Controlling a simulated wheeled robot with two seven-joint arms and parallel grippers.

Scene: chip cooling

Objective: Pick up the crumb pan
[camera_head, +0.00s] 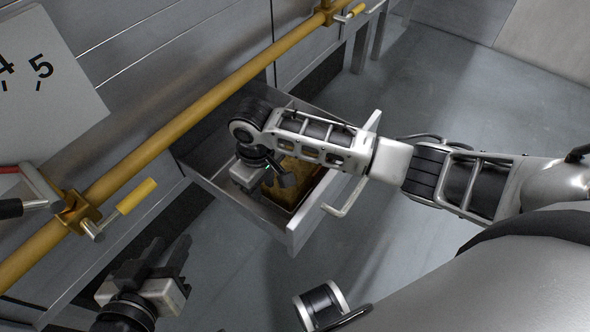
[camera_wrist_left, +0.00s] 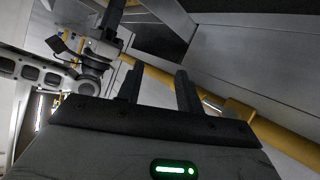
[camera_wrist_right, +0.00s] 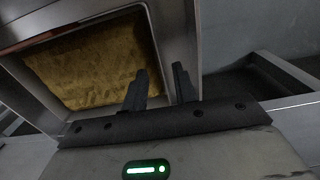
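The crumb pan (camera_head: 313,187) is a dark-rimmed pan with a brown, crumbly-looking bottom inside an open drawer. My right arm hides part of it in the head view. In the right wrist view the pan (camera_wrist_right: 90,62) fills the upper left. My right gripper (camera_head: 279,183) is over the drawer at the pan. Its fingers (camera_wrist_right: 160,84) are apart near the pan's right-hand wall; I cannot tell whether they touch it. My left gripper (camera_head: 168,250) is open and empty, low in front of the cabinet. Its parted fingers show in the left wrist view (camera_wrist_left: 158,86).
The open metal drawer (camera_head: 222,197) has a front handle (camera_head: 345,197). A yellow rail (camera_head: 180,140) runs along the cabinet front above it, with a yellow-gripped lever (camera_head: 136,196) at left. A white panel with numbers (camera_head: 45,95) is upper left. Grey floor (camera_head: 440,90) is clear behind.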

